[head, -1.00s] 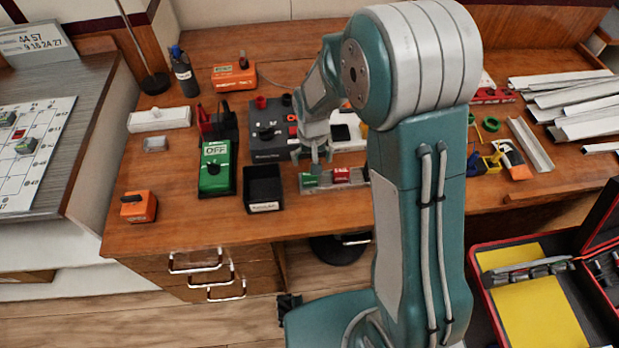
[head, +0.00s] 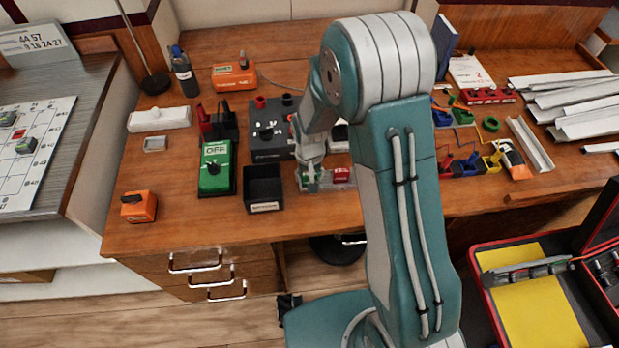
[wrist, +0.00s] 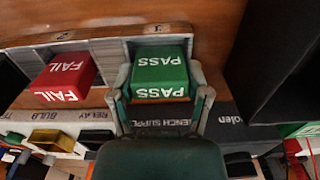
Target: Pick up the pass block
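The green pass block (wrist: 160,74) sits in a slot of a light grey tray (wrist: 110,55) in the wrist view, with white PASS lettering on it. My gripper (wrist: 160,88) is open, with one finger on each side of the block. Narrow gaps seem to show between the fingers and the block. In the head view my gripper (head: 311,178) is low over the tray and mostly hides the green block. The red fail block (wrist: 66,78) lies in the neighbouring slot, left of it in the wrist view; it also shows in the head view (head: 340,174).
A black open bin (head: 263,185) stands left of the tray in the head view, with a green OFF device (head: 215,168) beyond it. A dark grey bench supply (head: 270,130) is behind the tray.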

